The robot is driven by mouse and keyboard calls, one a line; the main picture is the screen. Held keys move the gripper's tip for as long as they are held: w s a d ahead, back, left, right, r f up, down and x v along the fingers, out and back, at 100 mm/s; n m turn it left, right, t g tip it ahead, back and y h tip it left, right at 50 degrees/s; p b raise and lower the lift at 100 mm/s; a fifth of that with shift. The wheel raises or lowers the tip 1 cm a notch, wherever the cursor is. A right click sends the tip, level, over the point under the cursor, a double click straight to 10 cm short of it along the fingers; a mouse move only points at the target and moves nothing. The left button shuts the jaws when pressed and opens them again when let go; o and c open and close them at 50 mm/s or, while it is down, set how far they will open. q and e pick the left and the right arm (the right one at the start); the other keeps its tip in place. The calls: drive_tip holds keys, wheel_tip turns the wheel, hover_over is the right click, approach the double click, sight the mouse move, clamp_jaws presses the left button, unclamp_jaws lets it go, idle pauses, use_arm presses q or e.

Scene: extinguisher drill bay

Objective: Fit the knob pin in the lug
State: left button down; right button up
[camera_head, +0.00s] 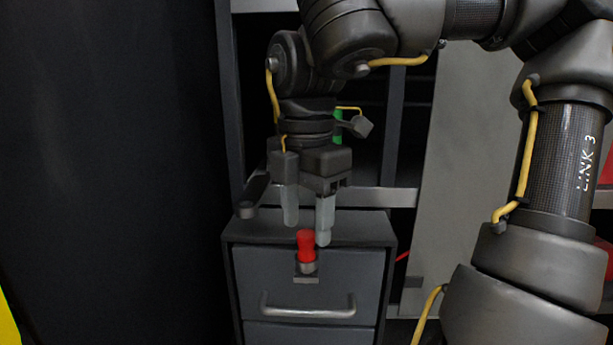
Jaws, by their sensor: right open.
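The knob pin, with a red head (306,240) and a metal collar (307,267) below it, stands upright at the upper front of a grey drawer cabinet. The lug (306,281) is a small grey plate on the drawer front directly under the collar. I cannot tell how deep the pin sits in it. My right gripper (308,232) points down just above and behind the red head, with its two grey fingers apart. I see nothing held between them. My left gripper is not in view.
The grey drawer cabinet (255,226) has a bar handle (308,308) below the lug. A dark panel (110,170) fills the left side. A grey upright panel (440,180) stands to the right of the cabinet, and a rack rail (375,196) runs behind it.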

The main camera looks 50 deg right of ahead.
wheel_tip(320, 180, up, 6)
drive_tip(key=shift+f+p, duration=0.1)
drive_tip(key=shift+p, duration=0.95)
drive_tip(key=shift+r+p, duration=0.4)
drive_tip(key=shift+r, duration=0.35)
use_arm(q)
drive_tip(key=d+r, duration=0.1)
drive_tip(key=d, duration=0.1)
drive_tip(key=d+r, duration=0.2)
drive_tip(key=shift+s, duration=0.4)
use_arm(e)
drive_tip(key=shift+r, duration=0.15)
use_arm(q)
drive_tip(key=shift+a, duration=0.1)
